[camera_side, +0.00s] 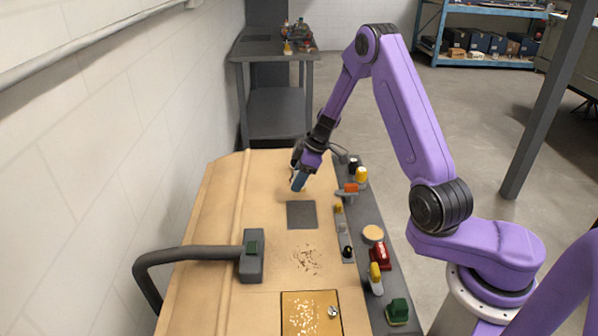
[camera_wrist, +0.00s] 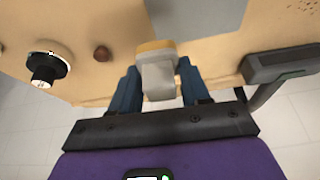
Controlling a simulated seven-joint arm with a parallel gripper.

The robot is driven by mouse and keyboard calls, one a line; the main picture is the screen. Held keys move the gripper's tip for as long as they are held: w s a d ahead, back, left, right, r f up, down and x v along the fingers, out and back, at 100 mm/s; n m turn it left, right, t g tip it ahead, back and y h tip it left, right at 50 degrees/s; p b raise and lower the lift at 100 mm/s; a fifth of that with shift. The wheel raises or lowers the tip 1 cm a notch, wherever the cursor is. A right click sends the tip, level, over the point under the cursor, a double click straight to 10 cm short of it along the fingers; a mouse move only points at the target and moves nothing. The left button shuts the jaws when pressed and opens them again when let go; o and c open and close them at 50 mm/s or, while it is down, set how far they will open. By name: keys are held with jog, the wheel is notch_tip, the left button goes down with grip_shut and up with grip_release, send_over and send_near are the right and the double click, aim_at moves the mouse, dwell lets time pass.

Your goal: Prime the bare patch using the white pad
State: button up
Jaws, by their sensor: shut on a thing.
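My gripper (camera_side: 298,182) is over the far part of the tan shell panel (camera_side: 225,215), just beyond a dark grey square patch (camera_side: 301,214). In the wrist view its blue fingers (camera_wrist: 158,88) are shut on a pale grey-white block with a yellow-tan edge, which I take for the white pad (camera_wrist: 158,78). In the side view the fingers mostly hide the block. I cannot tell whether it touches the panel. The grey patch also shows at the top of the wrist view (camera_wrist: 195,14), apart from the block. Which marked area is the bare patch is not certain.
Brown flecks (camera_side: 307,259) and a yellow flecked square (camera_side: 311,313) lie nearer on the panel. A grey hose arm's head (camera_side: 251,257) stands at left. A grey rail (camera_side: 371,253) at right bears several coloured tools. The wrist view shows a black knob (camera_wrist: 46,68) and a brown knob (camera_wrist: 102,53).

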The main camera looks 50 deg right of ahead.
aim_at(302, 201)
jog(key=shift+f, duration=1.6)
jog(key=shift+s+a+f, duration=0.15)
jog(key=shift+a+f, duration=0.05)
jog(key=shift+f, duration=0.7)
jog(key=shift+s+a, duration=3.8)
jog(key=shift+s, duration=0.05)
jog(key=shift+w+d, duration=3.9)
jog(key=shift+d, duration=0.35)
jog(key=shift+s+d, duration=0.25)
jog(key=shift+s, duration=0.05)
jog(key=shift+s+a, duration=4.05)
jog(key=shift+a, duration=0.1)
jog(key=shift+w+d, duration=4.1)
jog(key=shift+r, duration=4.1)
